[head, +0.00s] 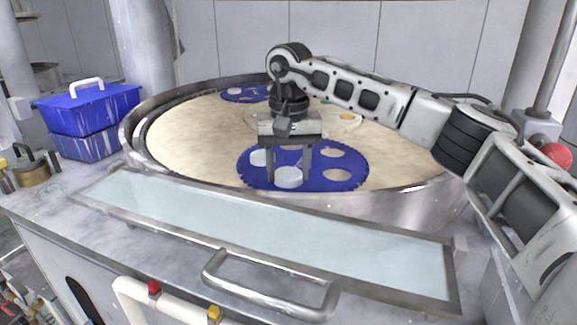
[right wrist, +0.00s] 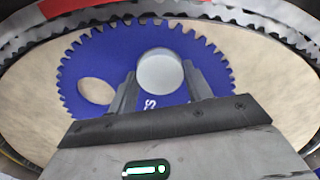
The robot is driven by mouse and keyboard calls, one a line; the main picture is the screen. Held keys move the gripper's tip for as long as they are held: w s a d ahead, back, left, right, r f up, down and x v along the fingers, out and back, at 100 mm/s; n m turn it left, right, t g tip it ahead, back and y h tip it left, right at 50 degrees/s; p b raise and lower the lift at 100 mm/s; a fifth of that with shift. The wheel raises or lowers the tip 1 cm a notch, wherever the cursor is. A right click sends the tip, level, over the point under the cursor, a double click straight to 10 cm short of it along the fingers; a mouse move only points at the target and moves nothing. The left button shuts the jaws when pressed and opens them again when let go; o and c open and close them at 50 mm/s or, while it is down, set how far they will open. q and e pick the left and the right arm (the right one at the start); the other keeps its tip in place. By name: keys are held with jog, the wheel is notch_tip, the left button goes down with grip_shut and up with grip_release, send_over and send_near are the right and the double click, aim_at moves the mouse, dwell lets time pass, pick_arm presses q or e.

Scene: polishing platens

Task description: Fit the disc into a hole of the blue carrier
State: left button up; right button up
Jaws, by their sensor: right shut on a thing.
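The blue toothed carrier (head: 349,172) lies flat on the beige platen, near its front edge. A pale round disc (head: 288,178) is between the fingertips of my right gripper (head: 290,168), which is shut on it over the carrier's front part. In the right wrist view the disc (right wrist: 160,71) shows between the fingers, against the blue carrier (right wrist: 90,60). Whether it is above a hole or partly in one I cannot tell. Another pale disc (head: 261,158) sits at the carrier's left. My left gripper is not in view.
A second blue carrier (head: 257,97) with a white disc (head: 235,91) lies at the back left. A raised metal rim (head: 385,203) surrounds the platen. A glass panel (head: 260,235) with a handle is in front. A blue bin (head: 85,147) stands at the left.

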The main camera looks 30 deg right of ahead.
aim_at(288, 173)
jog(key=o, duration=1)
jog(key=shift+s+a+f, duration=0.1)
jog(key=shift+a+f, duration=0.1)
jog(key=shift+f, duration=0.5)
jog(key=shift+s+d, duration=0.1)
jog(key=shift+d, duration=0.1)
jog(key=r, duration=0.9)
jog(key=shift+w, duration=0.2)
